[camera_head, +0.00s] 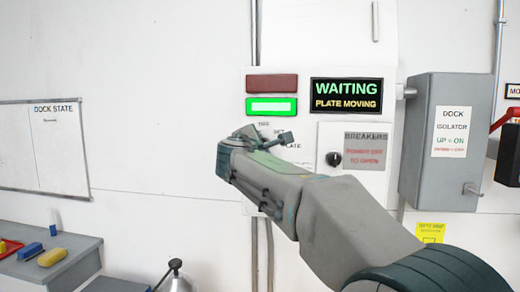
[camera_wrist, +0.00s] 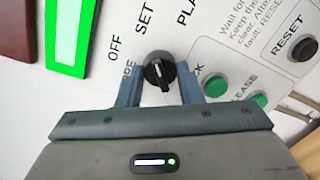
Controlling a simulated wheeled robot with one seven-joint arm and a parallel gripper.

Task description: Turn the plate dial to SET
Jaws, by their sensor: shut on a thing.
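The plate dial (camera_wrist: 160,73) is a round black knob with a short white mark, seen in the wrist view. My gripper (camera_wrist: 159,84) is shut on it, one finger on each side. Printed words OFF (camera_wrist: 115,48), SET (camera_wrist: 145,18) and a partly cut-off PLA... stand around the knob. The white mark points roughly up in that view, toward the SET side; I cannot tell the exact position it rests at. In the head view my gripper (camera_head: 270,140) is at the panel (camera_head: 305,75) and hides the dial. The display (camera_head: 346,95) reads WAITING, PLATE MOVING.
A green lamp (camera_head: 271,107) is lit below a dark red one (camera_head: 271,84). Green buttons (camera_wrist: 215,86) and a RESET button (camera_wrist: 302,48) sit near the dial. A breaker box (camera_head: 353,158) and grey isolator box (camera_head: 437,140) stand right. A bench (camera_head: 45,262) is lower left.

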